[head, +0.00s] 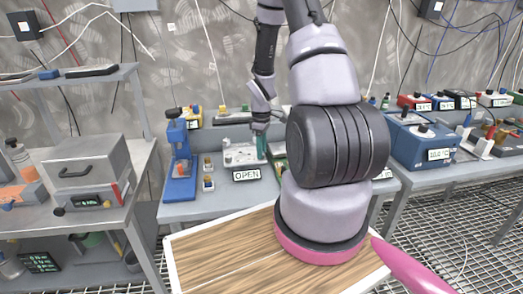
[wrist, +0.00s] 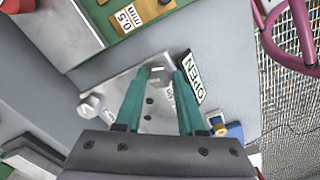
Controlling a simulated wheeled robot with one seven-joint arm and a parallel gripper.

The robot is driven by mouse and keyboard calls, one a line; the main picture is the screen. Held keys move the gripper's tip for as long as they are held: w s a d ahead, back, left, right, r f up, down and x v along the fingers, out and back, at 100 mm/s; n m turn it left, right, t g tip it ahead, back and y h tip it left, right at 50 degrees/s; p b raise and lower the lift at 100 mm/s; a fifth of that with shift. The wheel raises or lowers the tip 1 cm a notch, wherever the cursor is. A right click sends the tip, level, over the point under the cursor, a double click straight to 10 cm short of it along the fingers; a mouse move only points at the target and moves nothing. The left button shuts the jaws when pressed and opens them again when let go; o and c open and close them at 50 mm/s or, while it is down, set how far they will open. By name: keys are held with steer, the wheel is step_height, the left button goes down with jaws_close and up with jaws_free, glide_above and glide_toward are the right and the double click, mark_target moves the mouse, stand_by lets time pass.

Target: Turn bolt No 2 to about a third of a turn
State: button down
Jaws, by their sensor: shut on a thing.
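In the wrist view a pale metal plate (wrist: 118,88) lies on the grey bench, with dark holes in it. My gripper (wrist: 160,72), with two teal fingers, is shut on a bolt (wrist: 158,75) at the plate's far end. A second bolt (wrist: 88,105) stands at the plate's left side, apart from the fingers. I cannot read any bolt number. In the head view my gripper (head: 262,150) is over the plate (head: 238,154), and the bolt in it is hidden.
A blue press (head: 180,165) stands to the left. Blue instruments (head: 420,140) stand at right.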

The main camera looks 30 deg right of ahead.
steer(key=m, duration=1)
steer(key=shift+m, duration=0.4)
steer(key=m, duration=0.5)
steer(key=shift+w+m, duration=0.1)
steer(key=shift+m, duration=2.3)
steer(key=c, duration=0.5)
jaws_free()
steer(key=shift+r, duration=0.1)
